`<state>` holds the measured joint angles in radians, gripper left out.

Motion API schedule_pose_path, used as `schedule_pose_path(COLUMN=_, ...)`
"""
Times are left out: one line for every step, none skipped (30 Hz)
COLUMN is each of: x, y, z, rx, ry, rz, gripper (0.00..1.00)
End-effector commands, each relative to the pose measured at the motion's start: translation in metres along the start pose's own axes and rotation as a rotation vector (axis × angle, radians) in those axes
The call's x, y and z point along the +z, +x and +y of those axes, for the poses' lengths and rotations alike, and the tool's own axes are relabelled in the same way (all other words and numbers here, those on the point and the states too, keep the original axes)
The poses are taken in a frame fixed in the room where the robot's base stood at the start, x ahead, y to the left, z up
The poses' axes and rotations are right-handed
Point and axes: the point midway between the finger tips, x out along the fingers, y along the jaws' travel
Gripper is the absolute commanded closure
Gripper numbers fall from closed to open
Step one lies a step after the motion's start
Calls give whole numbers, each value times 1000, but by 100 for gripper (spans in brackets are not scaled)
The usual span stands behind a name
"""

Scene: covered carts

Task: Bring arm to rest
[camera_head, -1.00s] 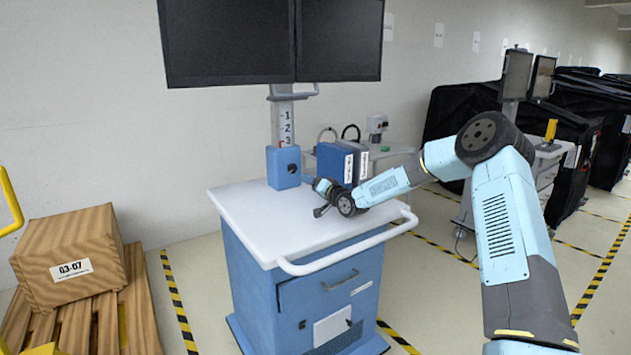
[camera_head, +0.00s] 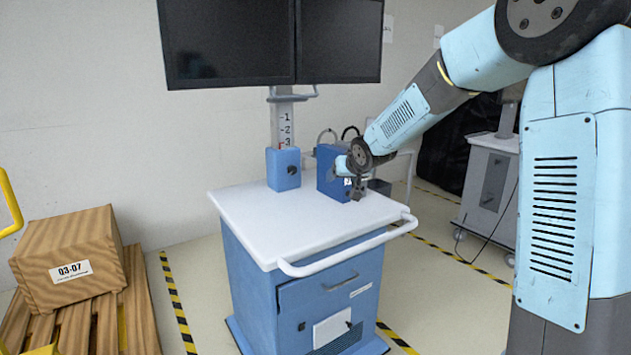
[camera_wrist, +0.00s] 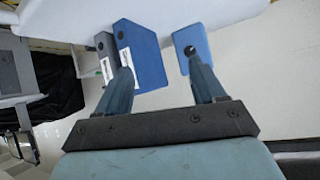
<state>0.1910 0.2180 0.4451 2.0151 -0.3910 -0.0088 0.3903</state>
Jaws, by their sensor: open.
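My gripper (camera_head: 356,190) shows small in the head view, over the back right part of the white cart top (camera_head: 290,230), in front of a blue case (camera_head: 327,175). In the wrist view its two fingers (camera_wrist: 160,70) are spread apart with nothing held between them. The blue case also shows there (camera_wrist: 140,48), partly behind the left finger. A smaller blue box with a dark round hole (camera_head: 283,169) stands at the back of the cart top, left of my gripper. In the wrist view that box (camera_wrist: 190,48) is beyond the right finger. Whether my gripper touches anything is unclear.
Two dark monitors (camera_head: 228,45) stand on a post (camera_head: 283,125) behind the cart. A handrail (camera_head: 345,250) runs along the cart's front right edge. A grey cart (camera_head: 490,190) stands at the right. A carton (camera_head: 70,262) sits on a pallet at the left.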

Motion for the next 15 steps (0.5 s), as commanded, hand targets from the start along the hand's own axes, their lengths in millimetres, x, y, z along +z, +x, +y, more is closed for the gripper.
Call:
schedule_pose_path(x=2, y=-18, z=3, rx=29, ry=-13, rz=-12, gripper=31)
schedule_pose_path(x=3, y=-28, z=5, rx=45, ry=-19, rz=-22, gripper=31)
schedule_pose_path(x=6, y=-40, z=8, rx=67, ry=-25, rz=-35, gripper=31)
schedule_pose_path(x=9, y=-50, z=12, rx=83, ry=-28, rz=-47, gripper=31)
schedule_pose_path(x=11, y=-60, z=14, rx=99, ry=-32, rz=-56, gripper=31)
schedule_pose_path(x=14, y=-72, z=17, rx=118, ry=-37, rz=-69, gripper=31)
schedule_pose_path(x=17, y=-82, z=19, rx=133, ry=-39, rz=-79, gripper=31)
schedule_pose_path(x=20, y=-92, z=21, rx=148, ry=-40, rz=-90, gripper=31)
schedule_pose_path(x=24, y=-105, z=25, rx=166, ry=-42, rz=-103, gripper=31)
schedule_pose_path(x=27, y=-115, z=27, rx=180, ry=-43, rz=-112, gripper=31)
schedule_pose_path(x=31, y=-125, z=29, rx=192, ry=-43, rz=-123, gripper=31)
schedule_pose_path(x=36, y=-138, z=31, rx=208, ry=-42, rz=-136, gripper=31)
schedule_pose_path(x=39, y=-148, z=33, rx=219, ry=-41, rz=-145, gripper=31)
schedule_pose_path(x=44, y=-158, z=35, rx=231, ry=-40, rz=-155, gripper=31)
schedule_pose_path(x=49, y=-171, z=37, rx=244, ry=-37, rz=-169, gripper=31)
